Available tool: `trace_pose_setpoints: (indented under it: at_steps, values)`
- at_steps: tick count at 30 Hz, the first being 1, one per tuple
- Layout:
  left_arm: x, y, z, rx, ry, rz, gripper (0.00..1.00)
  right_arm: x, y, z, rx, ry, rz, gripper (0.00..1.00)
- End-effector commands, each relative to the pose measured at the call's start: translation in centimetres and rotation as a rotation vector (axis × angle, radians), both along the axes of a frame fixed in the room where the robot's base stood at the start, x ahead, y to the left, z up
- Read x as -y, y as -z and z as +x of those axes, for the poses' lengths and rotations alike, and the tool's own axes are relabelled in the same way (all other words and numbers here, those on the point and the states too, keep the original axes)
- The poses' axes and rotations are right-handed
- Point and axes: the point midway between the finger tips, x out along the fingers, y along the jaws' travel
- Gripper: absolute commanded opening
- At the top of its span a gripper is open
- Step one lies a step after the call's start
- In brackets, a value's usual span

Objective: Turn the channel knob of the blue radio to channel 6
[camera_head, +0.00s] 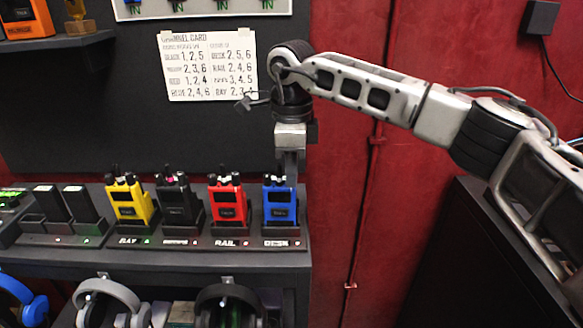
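The blue radio (279,208) stands upright in the rightmost dock of the shelf, over a label that reads DESK. Its channel knob is among the small parts on its top, too small to read a setting. My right gripper (290,178) points down right above the blue radio, its fingertips at or just behind the radio's top. I cannot tell whether it touches the knob or how far its fingers are apart. The channel card (208,65) hangs on the dark wall panel; its BLUE line reads 2,4,6 and its DESK line 2,5,6. My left gripper is not in view.
A red radio (228,200), a black radio (177,201) and a yellow radio (130,203) stand in docks to the left. Black chargers (66,208) stand farther left. Headphones (108,303) hang below the shelf edge. A dark cabinet (475,260) stands at the right.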

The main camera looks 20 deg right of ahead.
Motion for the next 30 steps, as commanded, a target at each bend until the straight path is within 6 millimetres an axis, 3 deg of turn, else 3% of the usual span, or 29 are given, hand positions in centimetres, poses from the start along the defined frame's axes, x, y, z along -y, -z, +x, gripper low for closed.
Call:
trace_pose_setpoints:
  at_steps: [14, 30]
  values:
    - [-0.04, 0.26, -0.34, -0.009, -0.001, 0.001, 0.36, -0.04, -0.05, 0.03, 0.001, 0.079, 0.0, 0.0]
    - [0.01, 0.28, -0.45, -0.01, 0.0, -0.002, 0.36, -0.06, -0.07, 0.05, 0.001, 0.449, 0.0, 0.0]
